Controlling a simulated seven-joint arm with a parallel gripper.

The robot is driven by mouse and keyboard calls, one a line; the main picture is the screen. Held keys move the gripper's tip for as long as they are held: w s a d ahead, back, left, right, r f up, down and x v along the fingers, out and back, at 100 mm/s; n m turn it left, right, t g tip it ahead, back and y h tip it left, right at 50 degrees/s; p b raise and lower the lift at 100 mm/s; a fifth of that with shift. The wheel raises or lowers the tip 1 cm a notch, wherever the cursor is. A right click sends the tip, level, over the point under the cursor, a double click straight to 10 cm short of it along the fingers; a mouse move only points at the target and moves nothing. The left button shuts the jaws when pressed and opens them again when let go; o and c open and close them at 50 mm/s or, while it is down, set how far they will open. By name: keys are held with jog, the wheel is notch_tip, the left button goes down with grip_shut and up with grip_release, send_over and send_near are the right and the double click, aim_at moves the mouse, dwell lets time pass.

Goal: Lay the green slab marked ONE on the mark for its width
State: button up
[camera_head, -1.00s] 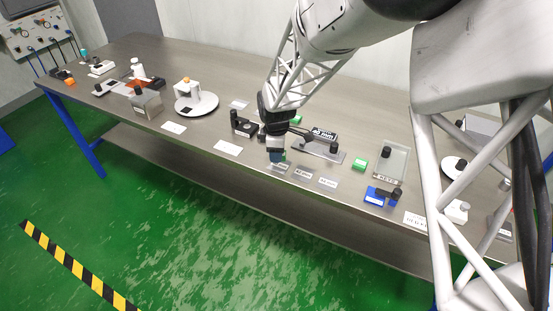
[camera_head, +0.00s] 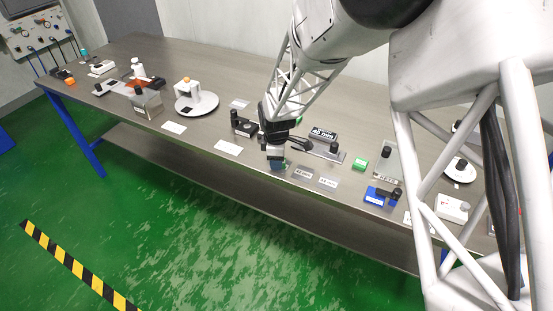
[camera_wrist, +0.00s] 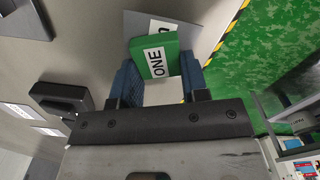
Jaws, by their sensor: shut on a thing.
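The green slab (camera_wrist: 155,52) marked ONE is between the blue fingers of my gripper (camera_wrist: 158,85) in the wrist view. My gripper is shut on it. A grey mark plate (camera_wrist: 136,20) with a white label lies under or just beyond the slab, which partly covers it; I cannot tell whether they touch. In the head view my gripper (camera_head: 277,164) is low over the front edge of the table, at the left end of a row of grey mark plates. Two of these, a middle one (camera_head: 303,172) and a right one (camera_head: 328,182), show beside it. The slab is not clear there.
A black block with a white label (camera_head: 323,132) stands on a grey plate behind the marks. Another green block (camera_head: 360,164) and a blue block (camera_head: 376,196) lie to the right. A black fixture (camera_head: 243,125) stands left of my gripper. The table's front edge is close.

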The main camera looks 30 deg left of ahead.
jog(key=shift+f, duration=0.1)
jog(key=o, duration=1)
notch_tip(320, 180, up, 12)
jog(key=shift+r, duration=0.1)
dwell(0.9)
jog(key=shift+d, duration=0.1)
